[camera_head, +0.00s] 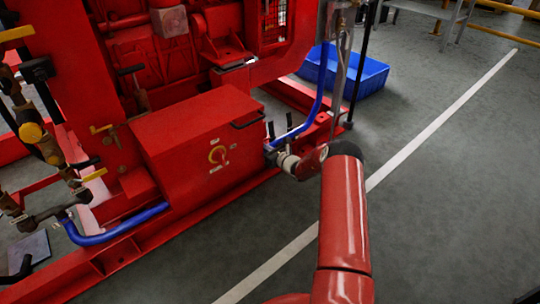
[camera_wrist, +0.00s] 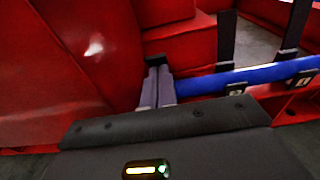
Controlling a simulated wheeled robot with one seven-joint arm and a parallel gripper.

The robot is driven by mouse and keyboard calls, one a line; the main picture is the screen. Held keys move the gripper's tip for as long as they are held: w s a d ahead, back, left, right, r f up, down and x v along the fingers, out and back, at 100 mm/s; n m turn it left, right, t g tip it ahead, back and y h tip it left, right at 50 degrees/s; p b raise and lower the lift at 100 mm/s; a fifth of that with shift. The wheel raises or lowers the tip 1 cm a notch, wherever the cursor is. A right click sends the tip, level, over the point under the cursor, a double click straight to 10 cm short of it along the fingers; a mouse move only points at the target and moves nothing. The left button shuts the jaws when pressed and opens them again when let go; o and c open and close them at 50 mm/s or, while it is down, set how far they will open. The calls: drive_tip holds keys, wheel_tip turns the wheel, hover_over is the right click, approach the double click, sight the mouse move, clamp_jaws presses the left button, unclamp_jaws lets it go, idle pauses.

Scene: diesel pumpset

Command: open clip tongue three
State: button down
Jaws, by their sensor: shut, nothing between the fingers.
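My gripper (camera_wrist: 160,78) is shut in the wrist view, its narrow grey fingers pointing away beside the red box. A dark piece shows at the fingertips; I cannot tell whether it is a clip part. A blue hose (camera_wrist: 245,75) runs right from just beside the fingers. Two black clip tongues stand upright on it, one nearer (camera_wrist: 226,40) and one farther right (camera_wrist: 297,22). In the head view my gripper (camera_head: 270,151) is low at the box's right end, by the hose (camera_head: 301,127) and the upright tongues (camera_head: 271,130). Which tongue is number three is not marked.
The red box (camera_head: 200,140) with a yellow round mark stands close left of my gripper. Red machinery fills the left. A blue crate (camera_head: 358,78) sits on the floor behind.

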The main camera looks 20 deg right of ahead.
idle(0.3)
drive_tip(key=shift+w+a+r+b, duration=0.1)
drive_tip(key=shift+w+r+b, duration=0.25)
drive_tip(key=shift+r, duration=0.15)
